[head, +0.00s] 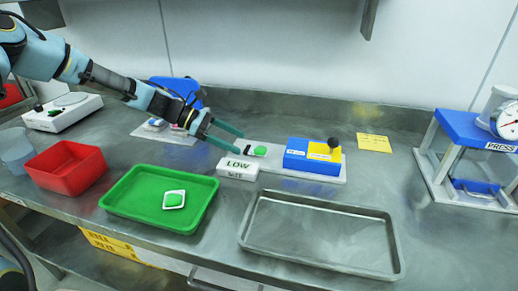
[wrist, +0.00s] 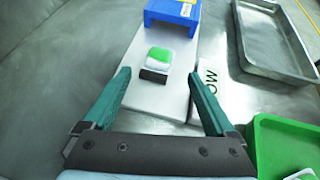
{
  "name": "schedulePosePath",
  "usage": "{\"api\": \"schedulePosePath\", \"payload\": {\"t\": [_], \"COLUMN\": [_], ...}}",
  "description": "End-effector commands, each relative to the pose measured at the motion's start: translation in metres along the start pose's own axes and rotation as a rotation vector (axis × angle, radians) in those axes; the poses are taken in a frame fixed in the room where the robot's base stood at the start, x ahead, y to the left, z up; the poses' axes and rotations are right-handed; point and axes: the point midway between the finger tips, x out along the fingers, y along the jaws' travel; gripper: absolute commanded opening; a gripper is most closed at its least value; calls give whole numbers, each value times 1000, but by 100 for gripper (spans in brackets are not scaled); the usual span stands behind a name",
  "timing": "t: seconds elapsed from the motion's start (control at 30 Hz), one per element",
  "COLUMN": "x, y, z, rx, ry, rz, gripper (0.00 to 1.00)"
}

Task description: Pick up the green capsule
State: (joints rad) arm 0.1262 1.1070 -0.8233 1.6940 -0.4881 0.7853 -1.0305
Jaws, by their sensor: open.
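A green capsule (head: 261,151) with a white part sits on the white board at the back middle of the bench. In the wrist view the green and white capsule (wrist: 158,58) rests by a small dark block, ahead of my fingertips and between their lines. My gripper (head: 238,142) is open and empty, just left of the capsule in the head view. In the wrist view both fingers of my gripper (wrist: 160,73) are apart with nothing between them. Another green piece (head: 173,199) lies on a small white dish in the green tray.
A blue and yellow block (head: 312,157) with a dark knob stands at the board's right end. A white LOW sign (head: 238,169) stands in front of the board. The green tray (head: 120,202), an empty metal tray (head: 250,233), a red bin (head: 67,170) and a press (head: 468,127) surround it.

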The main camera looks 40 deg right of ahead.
Motion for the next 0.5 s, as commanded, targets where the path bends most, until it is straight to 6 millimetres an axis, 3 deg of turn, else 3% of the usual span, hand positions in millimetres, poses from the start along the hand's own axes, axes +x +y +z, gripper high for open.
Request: {"api": "schedulePosePath", "payload": {"t": [0.3,0.5], "x": [34,54], "y": [2,3], "z": [10,6], "rx": [0,0], "ry": [-2,0], "rz": [-3,0], "gripper": [91,91]}}
